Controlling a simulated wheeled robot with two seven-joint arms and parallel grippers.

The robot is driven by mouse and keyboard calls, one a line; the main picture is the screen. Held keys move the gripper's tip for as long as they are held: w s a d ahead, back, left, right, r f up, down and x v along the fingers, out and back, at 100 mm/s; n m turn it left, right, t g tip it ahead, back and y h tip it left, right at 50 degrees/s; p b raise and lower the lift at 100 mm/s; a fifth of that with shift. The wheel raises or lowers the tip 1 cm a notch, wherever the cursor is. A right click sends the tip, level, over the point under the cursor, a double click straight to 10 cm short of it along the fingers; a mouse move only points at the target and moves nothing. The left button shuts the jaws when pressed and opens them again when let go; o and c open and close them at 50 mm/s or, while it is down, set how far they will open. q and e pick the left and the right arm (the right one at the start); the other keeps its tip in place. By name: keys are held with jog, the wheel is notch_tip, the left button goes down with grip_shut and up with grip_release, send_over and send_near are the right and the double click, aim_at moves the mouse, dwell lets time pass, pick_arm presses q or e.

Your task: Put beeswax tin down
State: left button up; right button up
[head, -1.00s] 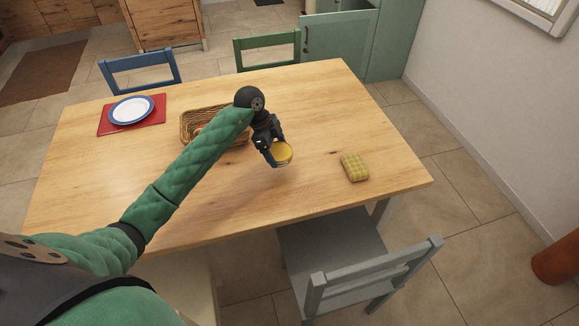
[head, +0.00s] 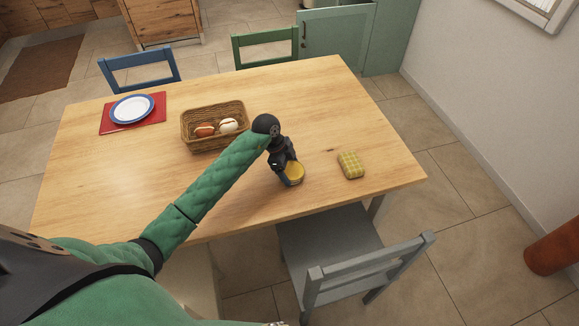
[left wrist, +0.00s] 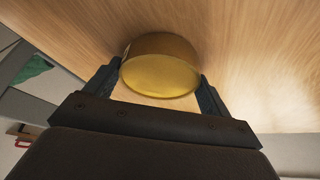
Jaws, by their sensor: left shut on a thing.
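The beeswax tin (head: 295,173) is round and yellow, and sits in my left gripper (head: 289,176) near the front edge of the wooden table (head: 120,190). In the left wrist view the tin (left wrist: 160,75) is between the two fingers of my left gripper (left wrist: 160,85), which is shut on it. The tabletop (left wrist: 245,40) is close beyond the tin; I cannot tell whether the tin touches it. My right gripper is not in view.
A yellow checked cloth item (head: 351,164) lies to the right of the tin. A white plate (head: 131,109) rests on a red mat (head: 160,112). A grey chair (head: 330,245) is at the front. The table's left half is mostly clear.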

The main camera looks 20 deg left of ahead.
pick_arm(q)
jog(key=o, duration=1.3)
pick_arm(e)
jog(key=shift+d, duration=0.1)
pick_arm(q)
jog(key=shift+a+r, duration=0.15)
jog(key=shift+r, duration=0.2)
jog(key=shift+b+v, duration=1.75)
jog(key=shift+v, duration=3.9)
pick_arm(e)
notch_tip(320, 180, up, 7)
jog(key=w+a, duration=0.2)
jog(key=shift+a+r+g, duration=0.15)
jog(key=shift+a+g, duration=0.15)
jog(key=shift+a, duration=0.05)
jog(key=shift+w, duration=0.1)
